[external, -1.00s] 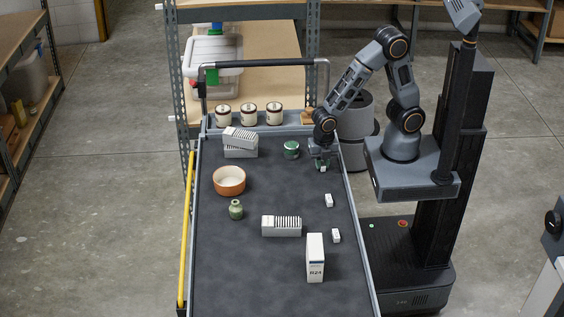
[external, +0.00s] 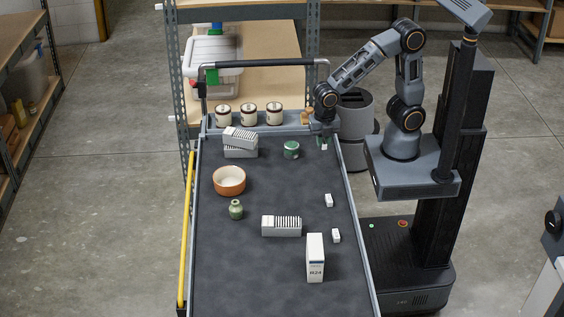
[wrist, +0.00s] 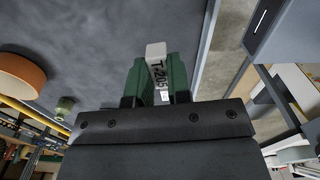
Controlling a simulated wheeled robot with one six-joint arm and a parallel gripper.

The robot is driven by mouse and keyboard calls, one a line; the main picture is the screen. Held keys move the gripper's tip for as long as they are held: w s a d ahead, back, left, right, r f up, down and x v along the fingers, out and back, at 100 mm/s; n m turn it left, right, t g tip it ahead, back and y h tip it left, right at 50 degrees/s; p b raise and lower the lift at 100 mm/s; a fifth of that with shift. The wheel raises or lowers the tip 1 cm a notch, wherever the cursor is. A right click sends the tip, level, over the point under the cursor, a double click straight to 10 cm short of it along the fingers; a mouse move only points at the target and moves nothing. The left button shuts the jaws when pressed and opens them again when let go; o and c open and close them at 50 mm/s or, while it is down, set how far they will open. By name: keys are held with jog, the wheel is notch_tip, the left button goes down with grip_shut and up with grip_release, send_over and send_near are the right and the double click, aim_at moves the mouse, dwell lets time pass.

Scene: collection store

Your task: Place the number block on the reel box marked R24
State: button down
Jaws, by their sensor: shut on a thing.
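My gripper (external: 323,138) is shut on a small white number block (wrist: 157,75), held between its green fingers; its marking looks like T-205. In the external view the held block is a small white patch (external: 324,147) under the gripper, at the cart's far right corner. It seems raised above the dark cart top. The reel box marked R24 (external: 315,262) stands upright at the near right of the cart, well away from my gripper. Two other small white blocks, one farther (external: 329,200) and one nearer (external: 336,236), lie along the right side.
A ribbed white box (external: 281,226) lies left of R24. An orange bowl (external: 229,181), green jar (external: 236,209), green tin (external: 291,150) and stacked white boxes (external: 240,143) stand on the cart. Several pale jars (external: 248,115) line its far end, below a handle (external: 259,63).

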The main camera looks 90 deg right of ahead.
jog(key=shift+s+a+r, duration=0.1)
jog(key=shift+a+r, duration=0.2)
jog(key=a+r+n+p, duration=0.2)
jog(key=a+r+n, duration=0.15)
jog(key=a, duration=0.85)
jog(key=a+r+n+p, duration=0.15)
jog(key=a+n, duration=0.35)
jog(key=a, duration=0.7)
jog(key=a+r+n, duration=0.8)
jog(key=p, duration=0.8)
send_over(314, 236)
jog(key=f, duration=0.8)
jog(key=shift+s+d, duration=0.25)
jog(key=shift+w+a+f, duration=0.2)
jog(key=shift+f, duration=0.35)
jog(key=shift+p, duration=0.45)
